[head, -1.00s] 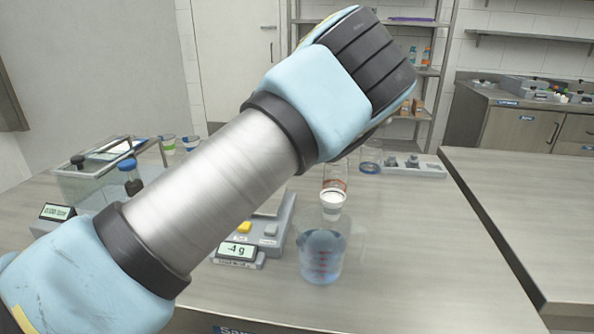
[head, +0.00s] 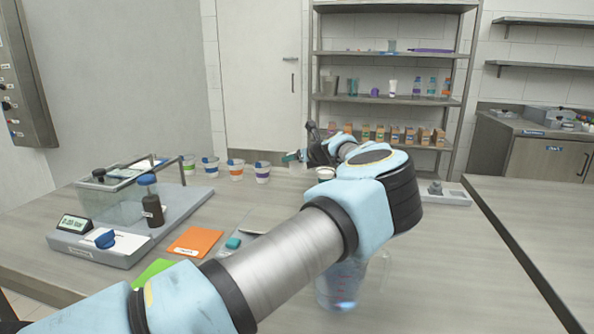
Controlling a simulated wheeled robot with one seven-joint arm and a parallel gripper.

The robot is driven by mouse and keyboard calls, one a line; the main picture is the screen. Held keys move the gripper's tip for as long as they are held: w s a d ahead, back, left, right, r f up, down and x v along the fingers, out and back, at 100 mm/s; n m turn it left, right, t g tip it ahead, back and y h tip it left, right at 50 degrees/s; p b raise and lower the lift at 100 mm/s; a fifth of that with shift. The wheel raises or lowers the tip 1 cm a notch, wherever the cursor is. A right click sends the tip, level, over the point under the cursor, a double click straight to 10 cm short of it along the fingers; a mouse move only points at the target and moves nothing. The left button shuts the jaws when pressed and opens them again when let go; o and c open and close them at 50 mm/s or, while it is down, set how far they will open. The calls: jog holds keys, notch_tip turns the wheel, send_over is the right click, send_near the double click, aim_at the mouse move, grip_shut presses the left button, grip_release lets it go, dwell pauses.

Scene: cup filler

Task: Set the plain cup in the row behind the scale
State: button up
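My gripper (head: 300,156) is small and partly hidden behind my arm, right of this row. A pale greenish shape is at its tip; I cannot tell whether it is a held cup or a finger. No plain cup is clearly seen.
A clear beaker of bluish liquid (head: 338,288) stands close under my forearm. A white-rimmed container (head: 325,173) is partly covered by my wrist. A glass-boxed device (head: 120,205) with a dark bottle (head: 152,208) is at left. An orange card (head: 196,242) lies flat. The front right bench is clear.

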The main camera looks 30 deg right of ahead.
aim_at(300, 168)
jog(key=shift+f+p, duration=0.4)
jog(key=shift+f, duration=1.7)
jog(key=shift+f, duration=0.1)
jog(key=o, duration=1.2)
jog(key=shift+s, duration=0.1)
jog(key=b+v, duration=0.2)
jog(key=v, duration=1)
jog(key=shift+r, duration=0.2)
